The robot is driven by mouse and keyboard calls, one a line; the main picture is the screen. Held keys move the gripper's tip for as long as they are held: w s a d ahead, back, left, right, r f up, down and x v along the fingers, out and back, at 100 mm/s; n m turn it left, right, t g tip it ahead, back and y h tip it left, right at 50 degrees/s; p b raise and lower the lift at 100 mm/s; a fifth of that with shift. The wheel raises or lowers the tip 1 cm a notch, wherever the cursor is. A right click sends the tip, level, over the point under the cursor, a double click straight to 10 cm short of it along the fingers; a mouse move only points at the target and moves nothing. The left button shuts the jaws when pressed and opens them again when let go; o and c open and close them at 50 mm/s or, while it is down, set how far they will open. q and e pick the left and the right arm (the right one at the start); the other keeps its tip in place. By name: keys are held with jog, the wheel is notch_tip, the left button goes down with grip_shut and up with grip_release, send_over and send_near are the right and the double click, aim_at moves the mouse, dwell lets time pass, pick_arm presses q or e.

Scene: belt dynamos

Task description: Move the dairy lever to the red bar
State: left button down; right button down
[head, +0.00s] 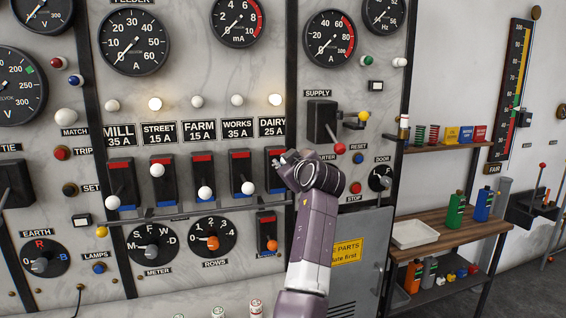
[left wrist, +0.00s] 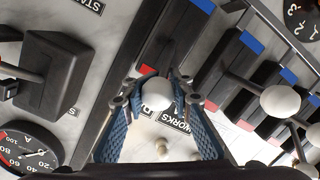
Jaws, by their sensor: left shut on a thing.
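The dairy switch is the rightmost in the row, under the DAIRY label (head: 272,127). Its red bar (head: 275,152) is at the top and its blue bar at the bottom, mostly behind my gripper. My left gripper (head: 283,160) is in front of this switch and hides its lever in the head view. In the left wrist view, the fingers (left wrist: 156,92) are closed around the white ball knob (left wrist: 158,90) of the dairy lever. The knob appears over the red bar (left wrist: 148,68), with the blue bar (left wrist: 204,5) farther up. The exact lever tilt is hidden.
The works lever (head: 248,188) stands close on the left, with more similar levers beyond. The supply switch (head: 321,121) juts out at upper right. An orange-knobbed switch (head: 269,243) is below. A shelf (head: 450,229) with a tray and bottles stands right.

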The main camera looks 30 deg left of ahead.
pick_arm(q)
jog(key=shift+r, duration=0.2)
jog(key=c, duration=1.7)
grip_release()
jog(key=shift+w+d+f, duration=0.1)
jog(key=shift+w+d, duration=0.05)
jog(key=shift+o, duration=0.5)
pick_arm(e)
jog(key=shift+d, duration=0.25)
pick_arm(q)
jog(key=shift+f, duration=0.1)
pick_arm(e)
jog(key=shift+d, duration=0.2)
pick_arm(q)
jog(key=v, duration=1.2)
pick_arm(e)
jog(key=shift+a, duration=0.25)
